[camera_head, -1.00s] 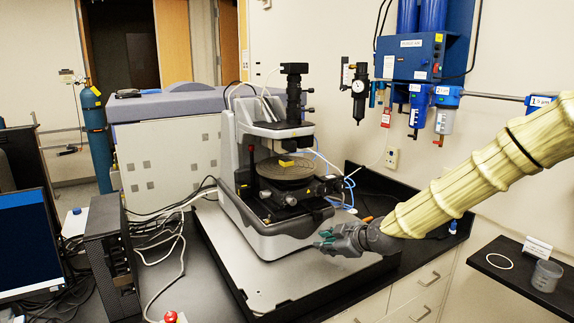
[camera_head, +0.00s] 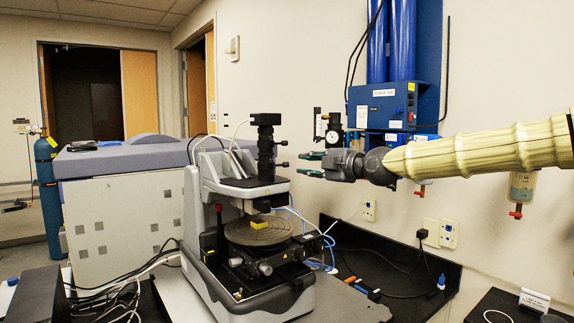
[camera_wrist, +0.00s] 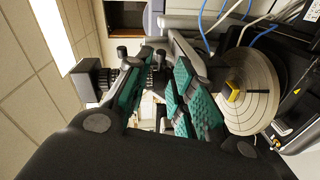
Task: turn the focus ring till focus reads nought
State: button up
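The stylus profiler (camera_head: 240,215) stands on the bench with a black upright optics tube (camera_head: 265,150) on top, with small knobs on its right side. The tube also shows in the wrist view, where a ribbed dark part (camera_wrist: 157,76) appears between my fingers; I cannot tell for sure that it is the focus ring. My gripper (camera_head: 309,164) points left at about the height of the tube, apart from it on its right. Its teal-padded fingers (camera_wrist: 150,100) are spread with nothing held. I see no readable focus figure.
A round stage (camera_head: 258,232) with a small yellow block (camera_head: 260,222) sits under the profiler head. A blue filter unit (camera_head: 385,105) and a gauge (camera_head: 334,138) are on the wall behind my gripper. Cables run behind the profiler. The black bench at right is mostly clear.

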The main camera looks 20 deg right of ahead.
aim_at(287, 164)
jog(key=shift+a+p+x, duration=0.2)
jog(key=shift+p+x, duration=1.75)
jog(key=shift+x, duration=3.1)
jog(key=shift+s+f, duration=0.1)
jog(key=shift+f, duration=0.05)
grip_shut()
jog(key=shift+d, duration=0.15)
